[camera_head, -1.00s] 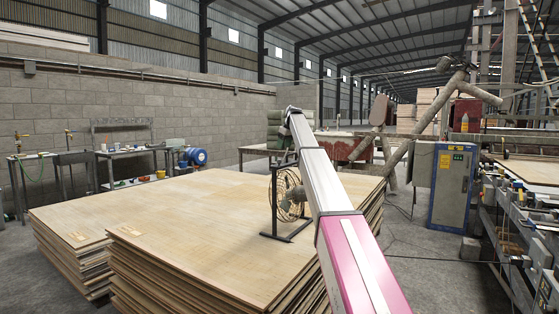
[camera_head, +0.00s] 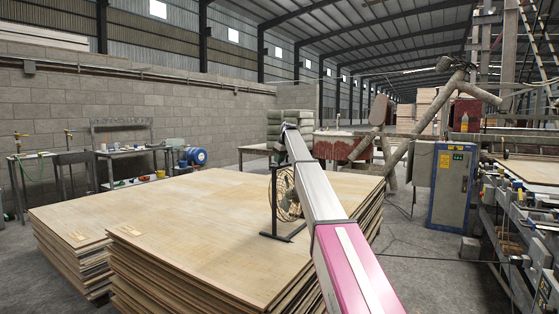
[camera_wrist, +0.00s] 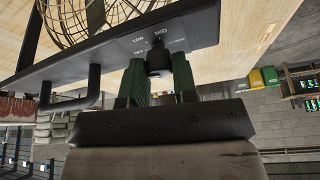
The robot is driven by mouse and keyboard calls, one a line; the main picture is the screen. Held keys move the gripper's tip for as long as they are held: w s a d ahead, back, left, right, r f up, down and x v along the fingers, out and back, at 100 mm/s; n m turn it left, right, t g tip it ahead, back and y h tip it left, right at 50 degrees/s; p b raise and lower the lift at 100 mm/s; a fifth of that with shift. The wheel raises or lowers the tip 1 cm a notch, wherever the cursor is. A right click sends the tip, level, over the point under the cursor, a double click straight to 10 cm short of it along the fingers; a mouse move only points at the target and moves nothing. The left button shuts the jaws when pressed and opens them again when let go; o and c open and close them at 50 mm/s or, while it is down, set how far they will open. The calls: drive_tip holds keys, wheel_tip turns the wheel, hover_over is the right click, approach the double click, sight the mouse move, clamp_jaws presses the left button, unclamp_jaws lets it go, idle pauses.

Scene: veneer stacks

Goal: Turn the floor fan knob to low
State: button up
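The floor fan (camera_head: 287,192) stands on a dark stand at the right part of the veneer stack, partly hidden by my arm. In the wrist view its wire guard (camera_wrist: 85,18) and dark control panel (camera_wrist: 100,58) show upside down or tilted. The panel has white labels LOW, MID and OFF around a black knob (camera_wrist: 158,60). The knob's narrow part points near MID. My gripper (camera_wrist: 159,75) is at the panel, with one green finger on each side of the knob. I cannot tell whether the fingers touch it.
A dark bar handle (camera_wrist: 92,90) juts from the panel left of my fingers. The broad veneer stack (camera_head: 190,225) lies under and around the fan.

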drive_tip(key=shift+c, duration=0.6)
